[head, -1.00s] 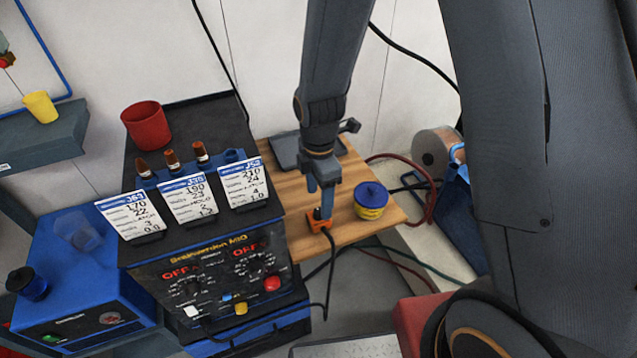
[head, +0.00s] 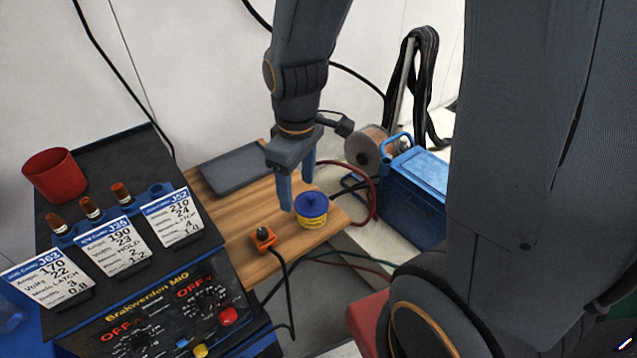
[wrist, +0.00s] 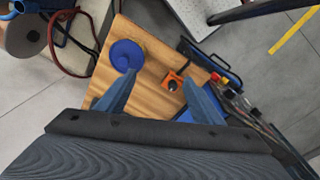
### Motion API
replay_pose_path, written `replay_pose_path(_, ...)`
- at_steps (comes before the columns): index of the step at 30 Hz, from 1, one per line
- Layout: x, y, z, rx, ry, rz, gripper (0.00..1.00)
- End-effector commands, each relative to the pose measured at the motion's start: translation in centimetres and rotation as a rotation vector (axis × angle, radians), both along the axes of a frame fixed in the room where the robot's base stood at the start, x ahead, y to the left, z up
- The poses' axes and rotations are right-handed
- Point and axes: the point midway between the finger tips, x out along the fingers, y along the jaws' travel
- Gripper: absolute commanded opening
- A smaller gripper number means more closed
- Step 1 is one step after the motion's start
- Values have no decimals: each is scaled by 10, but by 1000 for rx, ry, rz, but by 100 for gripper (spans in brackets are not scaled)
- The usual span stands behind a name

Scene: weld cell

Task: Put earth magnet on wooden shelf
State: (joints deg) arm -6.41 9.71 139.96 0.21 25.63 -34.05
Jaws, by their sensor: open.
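The earth magnet (head: 263,240) is a small orange block with a dark top and a black cable. It rests on the wooden shelf (head: 228,208), near the shelf's front edge beside the welding machine. It also shows in the wrist view (wrist: 172,82), between the lines of my fingers and beyond them. My gripper (head: 297,194) is open and empty, raised above the shelf and apart from the magnet. Its blue fingers also show in the wrist view (wrist: 161,80).
A blue-lidded yellow tub (head: 312,211) stands on the shelf near my fingers. A dark flat plate (head: 235,170) lies at the shelf's back. The welding machine (head: 150,320) with three cards is at left. A blue case (head: 415,195) and wire spool (head: 367,146) stand at right.

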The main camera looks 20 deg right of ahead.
Motion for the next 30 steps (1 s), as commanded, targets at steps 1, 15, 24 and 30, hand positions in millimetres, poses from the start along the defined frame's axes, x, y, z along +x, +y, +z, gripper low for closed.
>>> replay_pose_path(1,-7,-10,6,11,-11,-130,61)
replay_pose_path(15,-36,-42,21,67,-44,-707,61)
replay_pose_path(24,-35,-42,13,64,-38,-703,61)
replay_pose_path(30,-36,-42,14,64,-38,-702,61)
